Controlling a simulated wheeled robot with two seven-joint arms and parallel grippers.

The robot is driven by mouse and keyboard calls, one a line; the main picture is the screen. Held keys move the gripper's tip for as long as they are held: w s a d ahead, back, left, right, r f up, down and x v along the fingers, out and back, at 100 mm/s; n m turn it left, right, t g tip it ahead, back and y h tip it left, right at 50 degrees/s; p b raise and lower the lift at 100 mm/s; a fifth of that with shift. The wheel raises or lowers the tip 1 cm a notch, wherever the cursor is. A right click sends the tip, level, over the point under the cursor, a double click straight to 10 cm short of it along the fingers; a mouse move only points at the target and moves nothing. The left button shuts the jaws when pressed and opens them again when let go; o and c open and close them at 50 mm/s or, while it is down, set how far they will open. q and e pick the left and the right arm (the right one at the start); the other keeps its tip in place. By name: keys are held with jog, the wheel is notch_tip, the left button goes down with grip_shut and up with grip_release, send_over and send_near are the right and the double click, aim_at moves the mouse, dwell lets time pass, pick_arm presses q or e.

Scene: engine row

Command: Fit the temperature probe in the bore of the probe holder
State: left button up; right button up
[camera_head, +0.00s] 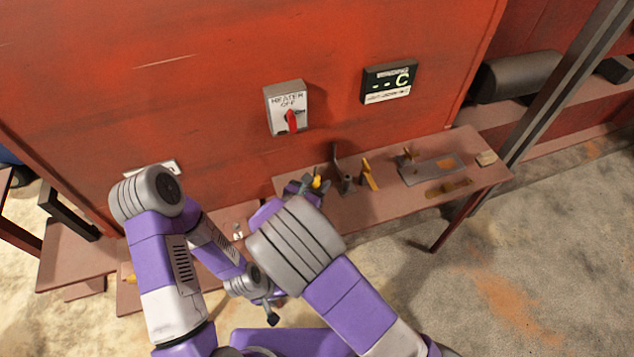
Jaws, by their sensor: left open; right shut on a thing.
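My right gripper (302,187) is over the left part of the shelf at the wall, largely hidden behind my own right forearm. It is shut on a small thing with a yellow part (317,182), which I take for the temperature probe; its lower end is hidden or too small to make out. Just right of it a small dark upright piece (347,184), perhaps the probe holder, stands on the shelf; its bore cannot be made out. Whether the two touch cannot be told. My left gripper (272,313) is open and empty, low in front of the shelf.
The shelf (400,208) also bears a yellow upright piece (369,174) and a grey plate (432,169). A heater switch box (287,108) reading OFF and a dark display (389,82) showing dashes and C are on the red wall. A diagonal post (560,98) stands right.

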jog(key=shift+f+b, duration=1.3)
jog(key=shift+f, duration=0.5)
dwell(0.4)
jog(key=shift+f+b, duration=3.25)
jog(key=shift+f, duration=0.3)
jog(key=o, duration=1.2)
jog(key=shift+c, duration=0.2)
jog(key=p+v, duration=0.1)
jog(key=v, duration=0.6)
jog(key=shift+s+a, duration=0.2)
jog(key=shift+s, duration=0.05)
